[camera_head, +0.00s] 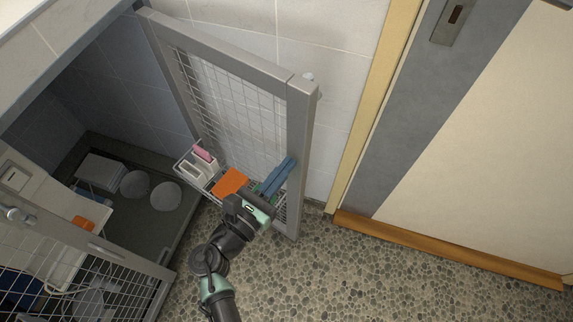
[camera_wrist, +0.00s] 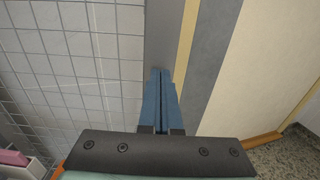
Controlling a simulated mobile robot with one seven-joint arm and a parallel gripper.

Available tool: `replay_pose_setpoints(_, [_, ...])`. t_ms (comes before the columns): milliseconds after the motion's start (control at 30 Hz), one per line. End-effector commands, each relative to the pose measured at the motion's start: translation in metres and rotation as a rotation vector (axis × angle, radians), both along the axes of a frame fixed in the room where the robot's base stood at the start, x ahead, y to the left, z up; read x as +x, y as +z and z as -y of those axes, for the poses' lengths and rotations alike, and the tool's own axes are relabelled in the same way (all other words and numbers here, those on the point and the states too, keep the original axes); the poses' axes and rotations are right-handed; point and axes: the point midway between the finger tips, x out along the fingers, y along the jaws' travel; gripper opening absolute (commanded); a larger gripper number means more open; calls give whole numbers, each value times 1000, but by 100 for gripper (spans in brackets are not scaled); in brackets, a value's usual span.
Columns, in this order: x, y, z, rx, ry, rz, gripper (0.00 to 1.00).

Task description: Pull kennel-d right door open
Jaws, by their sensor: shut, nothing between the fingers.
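The right kennel door (camera_head: 300,130), a grey frame with wire mesh, stands swung wide open, reaching out from the kennel toward the wall on the right. Its mesh (camera_wrist: 85,75) and upright frame bar (camera_wrist: 163,35) show in the wrist view. My gripper (camera_head: 291,160) has blue fingers, shut and empty. They lie in front of the lower part of the door's free-end bar; I cannot tell whether they touch it. In the wrist view the fingertips (camera_wrist: 161,72) are together, pointing along the bar. My gripper hides part of the door's bottom corner.
A wire basket on the door holds a white item with a pink top (camera_head: 203,153) and an orange cloth (camera_head: 230,182). A second mesh door (camera_head: 105,255) is at lower left. Bowls (camera_head: 165,196) sit inside the kennel. A room door (camera_head: 480,150) stands right; pebbled floor (camera_head: 400,275) is clear.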

Motion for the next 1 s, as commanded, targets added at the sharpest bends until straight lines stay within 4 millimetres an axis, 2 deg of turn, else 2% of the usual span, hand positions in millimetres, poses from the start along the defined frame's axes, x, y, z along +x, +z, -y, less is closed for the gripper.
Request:
replay_pose_setpoints(133, [6, 0, 4, 0, 0, 0, 0])
replay_pose_setpoints(500, [9, 0, 6, -1, -1, 1, 0])
replay_pose_setpoints(800, [51, 0, 41, -1, -3, 2, 0])
replay_pose_setpoints(1000, [59, 0, 47, 0, 0, 0, 0])
